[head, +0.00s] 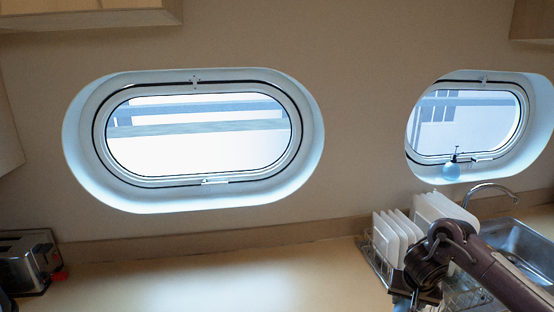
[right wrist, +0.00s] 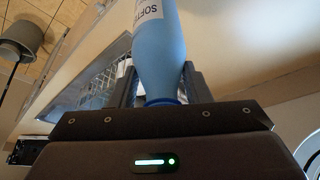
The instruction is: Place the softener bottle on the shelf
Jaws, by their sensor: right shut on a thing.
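In the head view my right gripper (head: 416,298) is at the bottom edge, in front of the dish rack; I cannot make out the bottle there. A wooden cabinet or shelf underside (head: 90,14) shows at the top left; I cannot tell whether it is the shelf. My left gripper is not in view.
A dish rack with white plates (head: 392,238) stands right of centre, beside a sink (head: 525,243) with a tap (head: 490,190). A soap dispenser (head: 451,171) stands in the right porthole. A toaster (head: 28,262) is at the left. The counter (head: 210,275) between is clear.

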